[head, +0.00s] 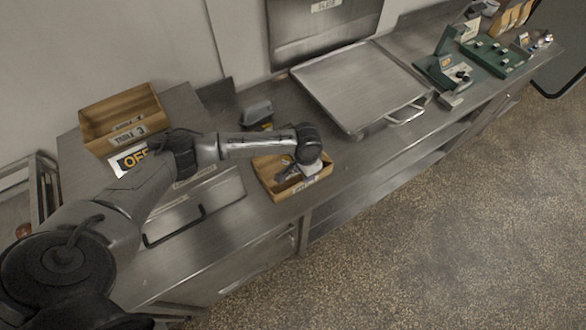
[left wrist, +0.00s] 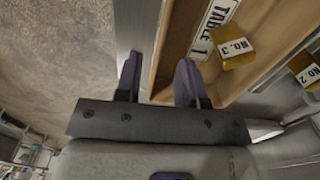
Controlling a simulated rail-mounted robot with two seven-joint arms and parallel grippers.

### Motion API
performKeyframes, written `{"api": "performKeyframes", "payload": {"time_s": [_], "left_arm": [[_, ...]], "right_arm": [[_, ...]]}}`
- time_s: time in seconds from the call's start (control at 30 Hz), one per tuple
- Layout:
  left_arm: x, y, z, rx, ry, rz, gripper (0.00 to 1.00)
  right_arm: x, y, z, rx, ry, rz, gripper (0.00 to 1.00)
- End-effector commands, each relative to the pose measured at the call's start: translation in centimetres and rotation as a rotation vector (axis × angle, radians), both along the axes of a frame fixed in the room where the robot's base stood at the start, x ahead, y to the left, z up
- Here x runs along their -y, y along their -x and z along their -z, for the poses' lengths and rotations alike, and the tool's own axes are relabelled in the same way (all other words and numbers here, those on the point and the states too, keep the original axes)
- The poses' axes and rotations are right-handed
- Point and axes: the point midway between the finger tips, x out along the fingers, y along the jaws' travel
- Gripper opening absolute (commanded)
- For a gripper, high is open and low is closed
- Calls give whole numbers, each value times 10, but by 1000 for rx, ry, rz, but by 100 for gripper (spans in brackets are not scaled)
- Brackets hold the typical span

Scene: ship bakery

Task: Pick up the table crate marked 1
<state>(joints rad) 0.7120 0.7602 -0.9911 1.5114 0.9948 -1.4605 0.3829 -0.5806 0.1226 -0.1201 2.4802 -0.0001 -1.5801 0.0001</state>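The wooden crate (head: 268,182) sits on the steel counter in the head view. In the left wrist view this crate (left wrist: 238,93) carries a "TABLE 1" label (left wrist: 214,26). My left gripper (head: 308,176) is over the crate's front right side. In the left wrist view my left gripper (left wrist: 158,80) is open, one finger on each side of a crate wall, with gaps visible. My right gripper is not in view.
Another wooden crate (head: 125,118) with a table label stands at the left, near an "OFF" sign (head: 131,159). A large metal tray (head: 358,84) lies behind and right. A grey device (head: 256,112) stands behind the crate. Green fixtures (head: 492,56) are at the far right.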

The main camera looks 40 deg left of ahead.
Motion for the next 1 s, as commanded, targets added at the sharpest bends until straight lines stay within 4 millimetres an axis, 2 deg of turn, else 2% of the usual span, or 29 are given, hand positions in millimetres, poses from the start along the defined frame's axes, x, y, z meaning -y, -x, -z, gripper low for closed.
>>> {"api": "performKeyframes", "payload": {"time_s": [0.1, 0.47, 0.8, 1.0], "left_arm": [[0, 0, 18, 0, 0, 1, 36], [0, -1, 40, 1, -2, 1, 36], [1, -4, 81, 1, -1, 2, 36], [0, -4, 88, 1, -2, 3, 36]], "right_arm": [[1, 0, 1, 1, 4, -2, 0], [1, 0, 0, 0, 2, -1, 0], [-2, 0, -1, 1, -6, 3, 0], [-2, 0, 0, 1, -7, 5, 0]]}}
